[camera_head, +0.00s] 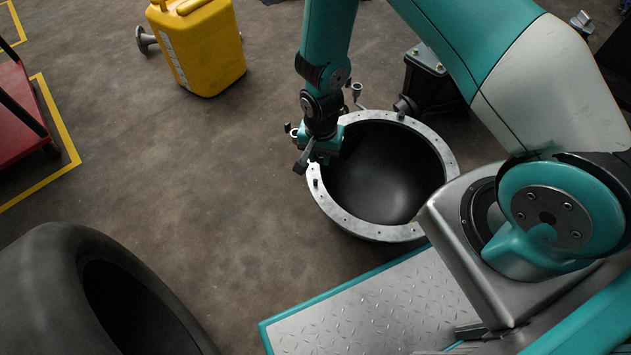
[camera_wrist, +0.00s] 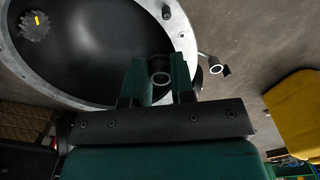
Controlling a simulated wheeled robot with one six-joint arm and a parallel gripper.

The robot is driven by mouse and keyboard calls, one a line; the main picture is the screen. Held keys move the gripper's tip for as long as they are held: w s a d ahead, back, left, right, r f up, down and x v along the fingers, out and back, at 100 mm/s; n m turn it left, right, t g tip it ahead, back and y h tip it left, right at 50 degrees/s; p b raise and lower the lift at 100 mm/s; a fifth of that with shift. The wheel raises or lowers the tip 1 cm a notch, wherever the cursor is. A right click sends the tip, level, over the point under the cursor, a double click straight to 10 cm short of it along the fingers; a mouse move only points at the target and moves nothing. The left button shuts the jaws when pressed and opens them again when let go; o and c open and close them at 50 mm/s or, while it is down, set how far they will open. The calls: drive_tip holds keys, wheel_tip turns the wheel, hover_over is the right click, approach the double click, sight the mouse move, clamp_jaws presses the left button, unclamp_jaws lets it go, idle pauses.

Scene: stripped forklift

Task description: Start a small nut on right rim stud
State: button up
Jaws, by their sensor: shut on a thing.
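A small ring-shaped nut (camera_wrist: 160,78) sits between the two green fingers of my gripper (camera_wrist: 159,70) in the wrist view. The fingers touch it on both sides. In the head view my gripper (camera_head: 318,152) is at the upper left edge of a black bowl-shaped housing, and the nut cannot be made out. The housing has a pale metal rim (camera_head: 437,143) with holes, also in the wrist view (camera_wrist: 187,40). A short stud (camera_head: 316,182) stands on the rim's left side; another (camera_head: 401,115) stands at the back. The wrist view shows one stud (camera_wrist: 166,13). Whether the nut touches a stud is hidden.
A thin rod fitting (camera_head: 357,91) sticks out behind the rim. A dark toothed part (camera_wrist: 34,25) with a yellow mark shows at the wrist view's upper left. A yellow canister (camera_head: 200,50), a large tire (camera_head: 60,280) and a red cart (camera_head: 20,115) surround open floor at left.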

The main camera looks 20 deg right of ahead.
sight(315, 182)
drive_tip(key=f+b, duration=0.1)
drive_tip(key=a+f+m+b, duration=0.1)
drive_tip(key=f, duration=0.1)
drive_tip(key=shift+w+a+f+b, duration=0.1)
drive_tip(key=shift+w+f+b, duration=0.05)
drive_tip(key=shift+f+b, duration=0.2)
wheel_tip(315, 182, down, 4)
drive_tip(key=b, duration=0.4)
drive_tip(key=shift+s+a+r+p, duration=0.15)
drive_tip(key=shift+s+p, duration=0.1)
drive_tip(key=shift+p, duration=0.15)
drive_tip(key=shift+f+b, duration=0.75)
drive_tip(key=shift+f, duration=0.5)
